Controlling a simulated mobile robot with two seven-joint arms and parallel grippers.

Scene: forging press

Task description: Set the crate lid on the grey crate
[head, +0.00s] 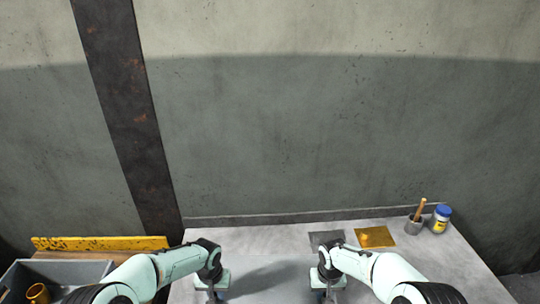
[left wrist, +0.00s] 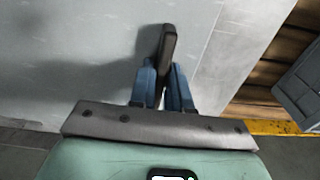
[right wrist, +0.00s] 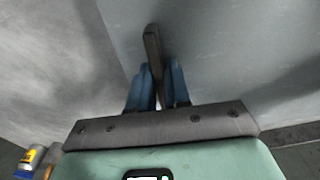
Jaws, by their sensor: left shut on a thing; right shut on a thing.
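The crate lid is a flat blue-grey panel (left wrist: 80,50) with a dark upright handle (left wrist: 168,45) at each end. In the head view the lid (head: 270,291) lies low in the picture between my grippers, partly cut off. My left gripper (left wrist: 165,75) is shut on one handle. My right gripper (right wrist: 158,78) is shut on the other handle (right wrist: 153,45). In the head view my left gripper (head: 213,292) and right gripper (head: 328,291) point down. The grey crate (head: 90,268) stands open at the lower left, left of my left gripper, with an orange-brown cup (head: 38,293) in it.
A yellow worn bar (head: 100,243) runs behind the crate. At the table's back right are a dark plate (head: 327,238), a brass-coloured plate (head: 375,237), a grey cup with a wooden handle (head: 414,226) and a blue-capped jar (head: 440,219). A wall closes off the back.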

